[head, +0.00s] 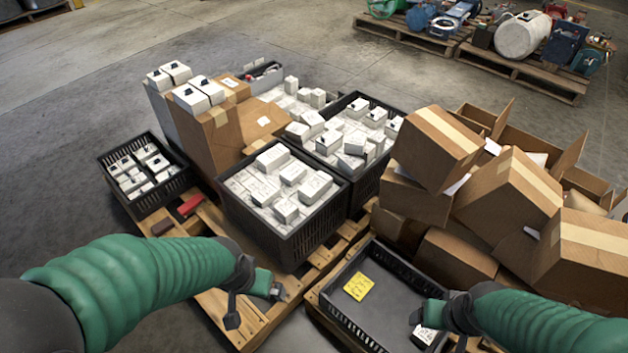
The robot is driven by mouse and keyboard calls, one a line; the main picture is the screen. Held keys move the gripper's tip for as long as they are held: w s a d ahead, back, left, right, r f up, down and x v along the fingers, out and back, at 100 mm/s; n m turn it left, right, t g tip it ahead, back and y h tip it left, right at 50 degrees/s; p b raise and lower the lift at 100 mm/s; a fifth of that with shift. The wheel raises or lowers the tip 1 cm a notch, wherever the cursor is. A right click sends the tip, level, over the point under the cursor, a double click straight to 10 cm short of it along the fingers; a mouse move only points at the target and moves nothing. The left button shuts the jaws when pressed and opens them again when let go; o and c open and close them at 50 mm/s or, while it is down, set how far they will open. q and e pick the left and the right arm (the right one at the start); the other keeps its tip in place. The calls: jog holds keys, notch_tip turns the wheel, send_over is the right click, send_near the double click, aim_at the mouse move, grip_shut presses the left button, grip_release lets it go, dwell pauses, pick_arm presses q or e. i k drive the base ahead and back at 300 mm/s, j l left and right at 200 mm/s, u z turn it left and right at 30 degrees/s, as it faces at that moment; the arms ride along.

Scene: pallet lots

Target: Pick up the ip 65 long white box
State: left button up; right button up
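Several white boxes lie in the black crate (318,232) at the centre. Longer ones include a box at the back (272,157) and one at the right (315,187). Their print is too small to read, so I cannot tell which is the IP 65 box. My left gripper (255,304) is open and empty over the wooden pallet, in front of this crate. My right gripper (428,322) is at the right side of a low black tray (345,330), by a small black-and-white item (424,335). Its fingers are partly hidden, and I cannot tell whether it holds the item.
A yellow card (358,287) lies in the low tray. More white boxes fill the back crate (365,190) and small left crate (130,203). Cardboard boxes (505,190) are heaped at right; a tall carton (205,140) stands behind left. The floor at left is clear.

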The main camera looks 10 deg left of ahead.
aim_at(319, 184)
jog(key=j+u, duration=0.2)
jog(key=u, duration=0.25)
jog(key=i+j+u, duration=0.1)
jog(key=u, duration=0.4)
jog(key=i+j+u, duration=0.1)
jog(key=j+u, duration=0.15)
jog(key=u, duration=0.2)
